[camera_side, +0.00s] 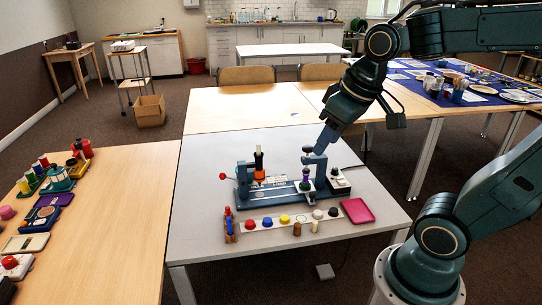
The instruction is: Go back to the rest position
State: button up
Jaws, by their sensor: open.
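My gripper (325,145) is open and points down over the right part of a blue bench device (275,188) on the grey table (200,225). From this angle its fingertips look close to the device's upright post with a dark knob (308,150). I cannot tell whether they touch it. Nothing shows between the fingers. An orange and black upright piece (259,167) stands on the left part of the device. A small purple piece (305,175) stands low near the post.
A pale strip with several coloured knobs (268,222) lies in front of the device. A pink tray (357,211) is at the right. Coloured items line the left wooden table (120,215). A blue-covered table (410,85) stands behind right.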

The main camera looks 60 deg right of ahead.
jog(key=s+a+n+t, duration=0.1)
jog(key=s+a, duration=0.2)
jog(key=s, duration=0.3)
jog(key=shift+y, duration=0.3)
